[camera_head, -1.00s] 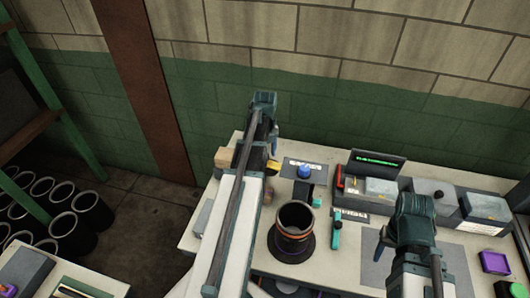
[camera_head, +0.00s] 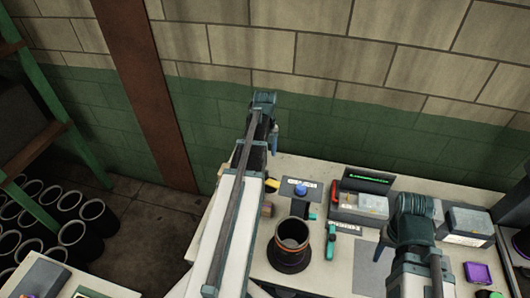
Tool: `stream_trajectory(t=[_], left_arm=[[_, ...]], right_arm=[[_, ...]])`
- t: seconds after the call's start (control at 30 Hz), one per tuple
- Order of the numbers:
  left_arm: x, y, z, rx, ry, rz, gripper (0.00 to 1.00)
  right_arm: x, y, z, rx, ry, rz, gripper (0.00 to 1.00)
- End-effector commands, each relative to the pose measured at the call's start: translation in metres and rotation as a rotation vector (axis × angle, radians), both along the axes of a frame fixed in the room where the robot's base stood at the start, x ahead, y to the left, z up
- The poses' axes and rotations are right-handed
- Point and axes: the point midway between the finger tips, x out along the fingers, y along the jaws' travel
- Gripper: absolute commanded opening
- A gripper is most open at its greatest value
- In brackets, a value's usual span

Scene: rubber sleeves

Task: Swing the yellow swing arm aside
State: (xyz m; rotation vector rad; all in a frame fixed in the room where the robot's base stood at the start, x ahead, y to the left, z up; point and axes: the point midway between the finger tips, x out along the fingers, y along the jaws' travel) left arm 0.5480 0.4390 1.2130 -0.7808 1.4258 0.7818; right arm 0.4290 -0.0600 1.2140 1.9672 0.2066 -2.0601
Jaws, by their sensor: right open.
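A small yellow piece (camera_head: 272,184), likely part of the yellow swing arm, shows just right of my left arm on the bench. The rest of it is hidden behind that arm. My left arm reaches up across the bench's left part; a piece of its gripper (camera_head: 275,137) shows at the far end, and its jaws cannot be made out. My right gripper (camera_head: 381,242) is open and empty, over the bench near a grey mat (camera_head: 374,262), well right of the yellow piece. A black sleeve (camera_head: 290,257) with an orange band stands upright between the arms.
A blue knob (camera_head: 301,190) and a teal-handled tool (camera_head: 330,244) are on the bench (camera_head: 342,275). A green-lit display (camera_head: 367,180) and grey boxes (camera_head: 466,225) line the back. A purple tray (camera_head: 477,273) is at right. Several black sleeves (camera_head: 74,236) stand at left.

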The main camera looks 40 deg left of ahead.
Motion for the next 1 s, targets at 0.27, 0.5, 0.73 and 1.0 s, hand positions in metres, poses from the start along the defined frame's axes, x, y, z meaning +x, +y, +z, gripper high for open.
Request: stream_trajectory(t=[0.27, 0.5, 0.73, 1.0], left_arm=[[0.000, 0.000, 0.027, 0.000, 0.000, 0.000, 0.66], [0.000, 0.000, 0.025, 0.000, 0.000, 0.000, 0.66], [0.000, 0.000, 0.025, 0.000, 0.000, 0.000, 0.66], [0.002, -0.036, 0.000, 0.004, 0.006, 0.112, 0.66]], right_arm=[[0.000, 0.000, 0.027, 0.001, 0.000, -0.016, 0.50], [0.000, 0.000, 0.025, 0.001, 0.000, -0.017, 0.50], [0.000, 0.000, 0.025, 0.001, 0.000, -0.017, 0.50], [0.000, 0.000, 0.000, 0.001, -0.001, -0.014, 0.50]])
